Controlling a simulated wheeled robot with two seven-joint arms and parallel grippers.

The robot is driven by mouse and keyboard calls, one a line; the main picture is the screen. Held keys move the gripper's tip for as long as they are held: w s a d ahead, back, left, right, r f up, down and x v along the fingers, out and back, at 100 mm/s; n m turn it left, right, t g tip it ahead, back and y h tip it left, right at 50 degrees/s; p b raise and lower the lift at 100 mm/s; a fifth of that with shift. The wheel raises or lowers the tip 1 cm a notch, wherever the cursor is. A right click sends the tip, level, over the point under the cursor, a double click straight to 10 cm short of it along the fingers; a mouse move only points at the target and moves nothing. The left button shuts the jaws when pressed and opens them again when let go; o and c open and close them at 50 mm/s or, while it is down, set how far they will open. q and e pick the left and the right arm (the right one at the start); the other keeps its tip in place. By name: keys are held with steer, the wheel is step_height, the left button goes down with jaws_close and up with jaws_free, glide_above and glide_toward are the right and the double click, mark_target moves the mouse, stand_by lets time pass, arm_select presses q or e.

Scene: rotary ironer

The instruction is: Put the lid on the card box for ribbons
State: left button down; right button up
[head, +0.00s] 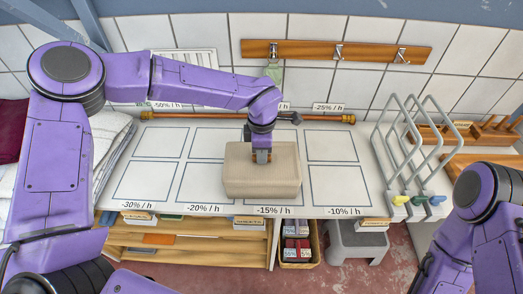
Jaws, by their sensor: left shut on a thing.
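A beige card box (262,182) with rounded edges stands on the white marked board, over the front cell labelled -15% / h. Its top is a plain pale surface, and I cannot make out a clear seam between lid and box. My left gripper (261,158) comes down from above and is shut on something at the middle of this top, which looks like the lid. The fingertips hide the part they hold. I cannot tell whether the lid sits fully down. My right arm is at the right edge, and its gripper is not visible.
The white board (147,182) has several empty outlined cells around the box. A grey wire rack (412,150) stands at the right. A copper-coloured rod (325,117) runs along the back. White folded cloths (105,135) lie at the left. A basket (298,262) and a grey step stool (357,240) are below.

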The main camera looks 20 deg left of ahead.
arm_select(q)
steer(key=c, duration=0.5)
jaws_free()
steer(key=shift+c, duration=0.2)
step_height(320, 180, up, 3)
steer(key=p, duration=0.2)
steer(key=shift+f+p, duration=0.15)
steer(key=shift+p, duration=0.25)
steer(key=shift+r+p, duration=0.7)
steer(key=shift+r, duration=1.4)
jaws_close()
